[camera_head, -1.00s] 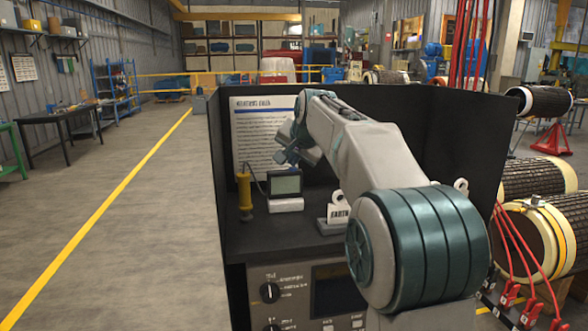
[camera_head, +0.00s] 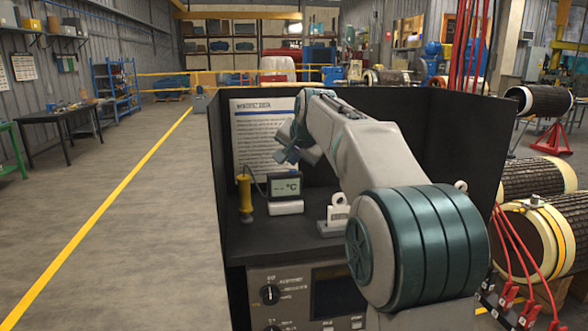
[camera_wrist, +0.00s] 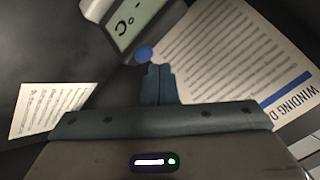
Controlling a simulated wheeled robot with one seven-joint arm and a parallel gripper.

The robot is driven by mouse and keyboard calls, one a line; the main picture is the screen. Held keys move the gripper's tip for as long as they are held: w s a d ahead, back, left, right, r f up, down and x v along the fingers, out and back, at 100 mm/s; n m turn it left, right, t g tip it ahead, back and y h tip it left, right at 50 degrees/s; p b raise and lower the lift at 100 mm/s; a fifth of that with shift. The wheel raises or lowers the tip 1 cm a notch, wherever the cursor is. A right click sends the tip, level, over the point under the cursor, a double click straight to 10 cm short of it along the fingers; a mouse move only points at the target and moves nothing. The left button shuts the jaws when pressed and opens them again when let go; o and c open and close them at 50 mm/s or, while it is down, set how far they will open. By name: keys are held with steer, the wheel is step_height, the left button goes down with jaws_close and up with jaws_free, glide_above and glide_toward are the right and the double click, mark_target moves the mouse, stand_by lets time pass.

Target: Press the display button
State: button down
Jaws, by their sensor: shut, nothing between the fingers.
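The small display unit (camera_head: 285,185) stands on the black bench inside the dark booth, and its screen is lit with dashes and "°C". In the wrist view its screen (camera_wrist: 133,22) shows at the top, turned, with part of the reading cut off. A round blue button (camera_wrist: 145,53) sits beside the screen's corner. My gripper (camera_wrist: 159,70) is shut and empty, its fingertips right by the button; I cannot tell whether they touch it. In the head view my gripper (camera_head: 285,157) is above the display unit, and the button cannot be made out.
A yellow-handled probe (camera_head: 245,195) stands left of the display, with a cable. A small white tag stand (camera_head: 338,213) is to the right, close to my arm. A "Winding data" sheet (camera_head: 258,135) is on the back wall. A panel with knobs (camera_head: 290,290) is below the bench.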

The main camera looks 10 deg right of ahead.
step_height(320, 180, up, 6)
steer(key=p, duration=0.5)
